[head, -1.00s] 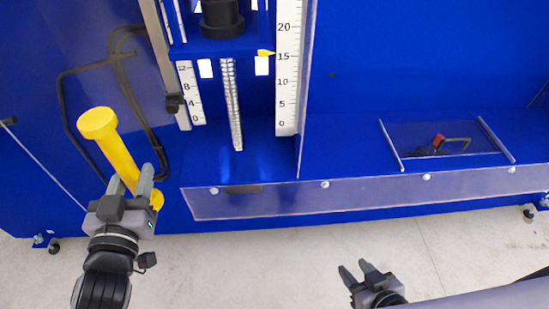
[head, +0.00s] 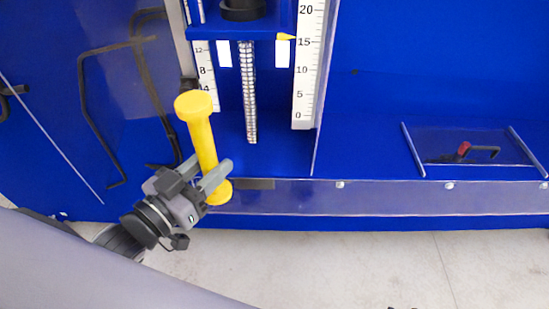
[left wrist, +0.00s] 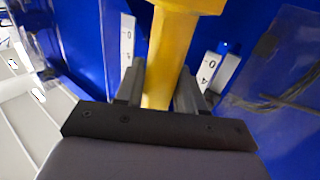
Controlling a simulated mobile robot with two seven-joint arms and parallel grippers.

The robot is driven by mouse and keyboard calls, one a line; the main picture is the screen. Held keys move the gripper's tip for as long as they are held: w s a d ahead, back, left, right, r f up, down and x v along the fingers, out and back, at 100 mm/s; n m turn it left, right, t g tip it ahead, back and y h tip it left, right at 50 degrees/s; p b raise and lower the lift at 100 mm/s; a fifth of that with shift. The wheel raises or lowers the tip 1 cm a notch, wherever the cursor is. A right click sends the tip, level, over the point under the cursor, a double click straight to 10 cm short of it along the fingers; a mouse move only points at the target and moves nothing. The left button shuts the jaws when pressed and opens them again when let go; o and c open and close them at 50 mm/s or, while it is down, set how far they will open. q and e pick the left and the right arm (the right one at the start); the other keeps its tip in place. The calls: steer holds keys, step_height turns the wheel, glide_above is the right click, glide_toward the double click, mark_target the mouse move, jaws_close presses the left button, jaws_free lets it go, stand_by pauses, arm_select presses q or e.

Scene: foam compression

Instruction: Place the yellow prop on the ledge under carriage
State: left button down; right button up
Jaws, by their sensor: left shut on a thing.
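The yellow prop (head: 204,140) is a post with a wide round cap at each end. My left gripper (head: 207,178) is shut on its lower part and holds it nearly upright, tilted a little to the left at the top. In the left wrist view the prop (left wrist: 167,60) stands between the two fingers (left wrist: 158,88). The carriage (head: 236,30) is a blue plate with a black cylinder on it, above and right of the prop. The blue ledge (head: 275,155) lies below it, behind a low clear front strip. My right gripper is not clearly seen; only a dark speck shows at the bottom edge.
A threaded rod (head: 250,95) runs down from the carriage between a short scale (head: 206,75) and a long scale (head: 308,70). A recess with a red-tipped handle (head: 464,150) is at right. The ledge right of the scales is clear.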

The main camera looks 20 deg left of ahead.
arm_select(q)
steer(key=shift+s+d+r+h, duration=0.1)
steer(key=shift+s+r+h, duration=0.05)
steer(key=shift+h, duration=0.15)
steer(key=shift+f+x, duration=0.65)
steer(key=shift+x, duration=2.3)
steer(key=shift+f+x, duration=0.65)
steer(key=shift+x, duration=2.3)
steer(key=shift+f+x, duration=0.6)
steer(key=shift+x, duration=2.35)
steer(key=shift+d+f, duration=0.1)
steer(key=shift+f, duration=0.05)
steer(key=c, duration=0.7)
jaws_free()
steer(key=shift+f, duration=0.2)
